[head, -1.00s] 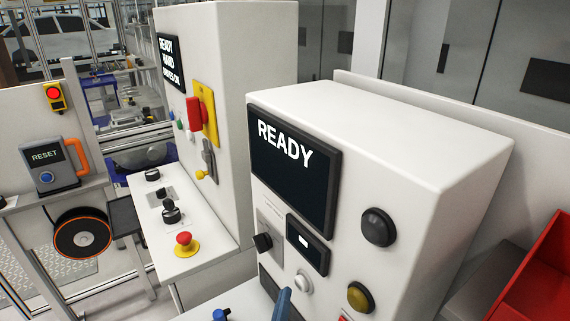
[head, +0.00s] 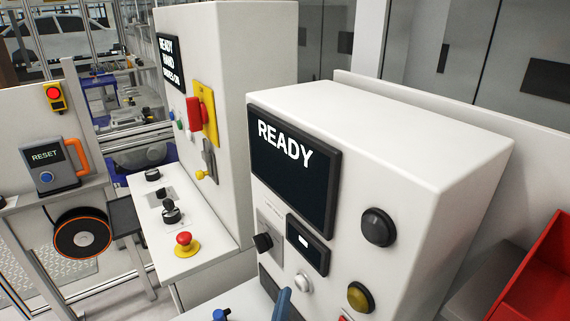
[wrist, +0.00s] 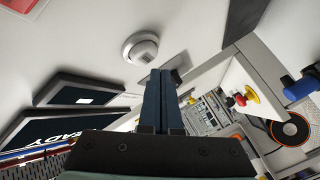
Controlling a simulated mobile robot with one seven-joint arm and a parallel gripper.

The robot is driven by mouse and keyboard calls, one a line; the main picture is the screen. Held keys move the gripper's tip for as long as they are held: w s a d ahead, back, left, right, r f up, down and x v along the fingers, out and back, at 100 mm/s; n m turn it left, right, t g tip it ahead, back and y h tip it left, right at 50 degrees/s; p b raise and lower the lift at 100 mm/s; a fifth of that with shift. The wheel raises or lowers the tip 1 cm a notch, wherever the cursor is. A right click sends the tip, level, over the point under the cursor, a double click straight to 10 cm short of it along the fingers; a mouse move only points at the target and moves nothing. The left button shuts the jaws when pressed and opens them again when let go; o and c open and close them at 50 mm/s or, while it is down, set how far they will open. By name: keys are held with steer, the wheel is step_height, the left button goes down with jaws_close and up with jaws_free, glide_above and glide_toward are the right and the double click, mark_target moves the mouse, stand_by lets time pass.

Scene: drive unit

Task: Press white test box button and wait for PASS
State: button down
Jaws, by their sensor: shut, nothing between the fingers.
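The white test box (head: 400,130) stands at the centre right, and its dark screen (head: 294,180) reads READY. Its white round button (head: 303,283) sits on the front face below a small dark display (head: 308,244). In the wrist view the white button (wrist: 140,48) is just beyond and slightly left of my fingertips. My gripper (wrist: 161,73) is shut and empty, with its dark blue fingers together. A gap seems to show between fingertips and button; contact cannot be told. In the head view only a blue finger of my gripper (head: 283,302) shows at the bottom edge, left of the button.
The box face also carries a black knob (head: 263,242), a dark round button (head: 378,227) and an amber one (head: 360,297). A second cabinet with a red emergency stop (head: 184,239) stands to the left. A red bin (head: 540,275) is at the right.

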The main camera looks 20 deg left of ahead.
stand_by(0.4)
steer(key=shift+w+d, duration=0.3)
steer(key=shift+w, duration=0.05)
steer(key=shift+w+d, duration=0.3)
steer(key=shift+w, duration=0.05)
stand_by(0.8)
steer(key=shift+s+a+b, duration=0.3)
steer(key=shift+s+a, duration=0.25)
steer(key=shift+s, duration=0.15)
steer(key=s+a+b, duration=0.2)
steer(key=s+a, duration=0.1)
steer(key=s, duration=0.1)
steer(key=shift+s+a+b, duration=0.4)
